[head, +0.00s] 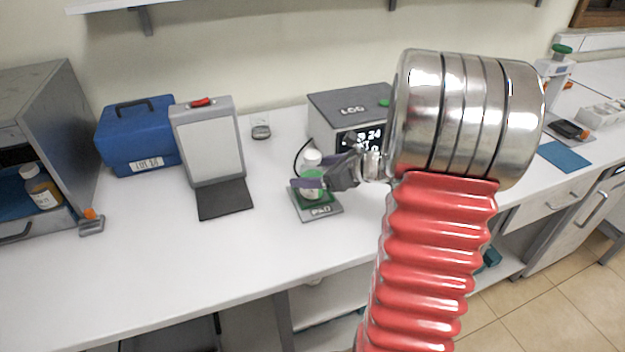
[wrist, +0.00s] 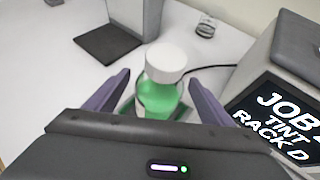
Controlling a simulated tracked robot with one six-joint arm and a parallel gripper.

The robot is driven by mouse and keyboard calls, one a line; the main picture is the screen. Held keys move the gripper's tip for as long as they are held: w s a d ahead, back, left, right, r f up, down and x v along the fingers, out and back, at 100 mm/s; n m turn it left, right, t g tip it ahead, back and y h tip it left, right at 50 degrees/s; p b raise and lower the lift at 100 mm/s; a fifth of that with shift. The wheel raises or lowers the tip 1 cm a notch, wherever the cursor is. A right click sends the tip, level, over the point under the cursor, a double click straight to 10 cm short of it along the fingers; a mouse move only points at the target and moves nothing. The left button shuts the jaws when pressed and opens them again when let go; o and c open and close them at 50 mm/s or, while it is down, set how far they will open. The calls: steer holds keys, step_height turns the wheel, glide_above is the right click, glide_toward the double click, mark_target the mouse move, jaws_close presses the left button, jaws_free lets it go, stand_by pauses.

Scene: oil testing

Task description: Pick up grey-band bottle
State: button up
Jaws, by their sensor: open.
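A bottle (head: 311,159) with a white cap and green liquid stands upright on the small pad marked PAD (head: 325,211). In the wrist view the same bottle (wrist: 162,92) is between my gripper's two purple fingers, with gaps on both sides. My gripper (head: 309,185) is open around it, and its fingers partly cover the bottle in the head view. I cannot make out a grey band; the lower part of the bottle is hidden by my gripper body in the wrist view. Another white-capped bottle (head: 40,187) with amber liquid and a pale label stands in the open cabinet at left.
A grey box with a lit screen (head: 350,125) stands close behind the pad, its cable curving behind the bottle. A panel stand with a dark mat (head: 224,199), a blue case (head: 137,140) and a small glass dish (head: 261,130) are further left. The front left counter is clear.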

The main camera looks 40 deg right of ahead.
mark_target(312, 154)
steer(key=shift+c, duration=0.5)
steer(key=c, duration=1.5)
steer(key=shift+r, duration=5.1)
